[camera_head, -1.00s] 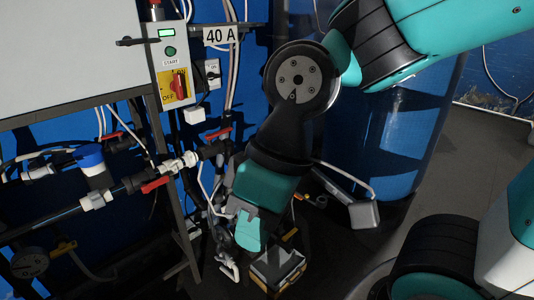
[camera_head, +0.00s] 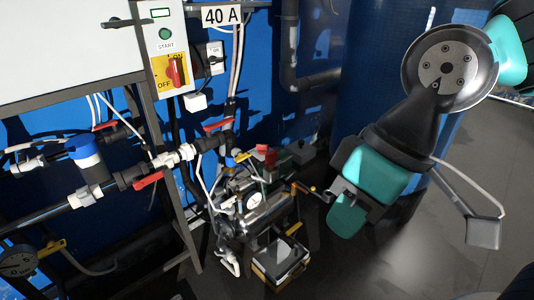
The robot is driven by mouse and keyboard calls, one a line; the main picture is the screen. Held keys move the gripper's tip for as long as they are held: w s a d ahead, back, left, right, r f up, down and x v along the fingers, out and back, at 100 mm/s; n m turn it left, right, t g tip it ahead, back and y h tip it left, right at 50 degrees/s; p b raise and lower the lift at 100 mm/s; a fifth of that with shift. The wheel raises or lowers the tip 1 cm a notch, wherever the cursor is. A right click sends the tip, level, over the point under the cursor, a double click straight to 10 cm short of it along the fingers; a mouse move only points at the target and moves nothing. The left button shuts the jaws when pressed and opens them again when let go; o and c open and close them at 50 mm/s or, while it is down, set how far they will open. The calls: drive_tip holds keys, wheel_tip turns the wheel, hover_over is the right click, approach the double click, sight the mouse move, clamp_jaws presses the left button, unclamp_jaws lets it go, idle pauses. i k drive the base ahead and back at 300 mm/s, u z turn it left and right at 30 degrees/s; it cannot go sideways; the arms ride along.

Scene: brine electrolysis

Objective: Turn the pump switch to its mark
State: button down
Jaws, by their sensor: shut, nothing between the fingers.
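A red rotary handle (camera_head: 175,70) stands roughly upright on a yellow plate marked OFF, on the control panel at the upper left. I cannot tell from the labels which is the pump switch, and no clear target mark can be made out. My gripper (camera_head: 342,192) is low at centre right, well apart from both switches. It is shut and empty; its fingertips are small and partly hidden by the wrist.
A pump assembly with a round gauge (camera_head: 253,201) stands below the panel, left of my gripper. Pipes with red valve levers (camera_head: 148,180) cross the left side. A grey-topped box (camera_head: 281,259) sits on the floor. A blue tank (camera_head: 385,70) stands behind my arm.

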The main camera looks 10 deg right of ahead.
sight(262, 149)
drive_tip(key=u, duration=0.5)
drive_tip(key=i, duration=1.15)
drive_tip(key=z, duration=0.65)
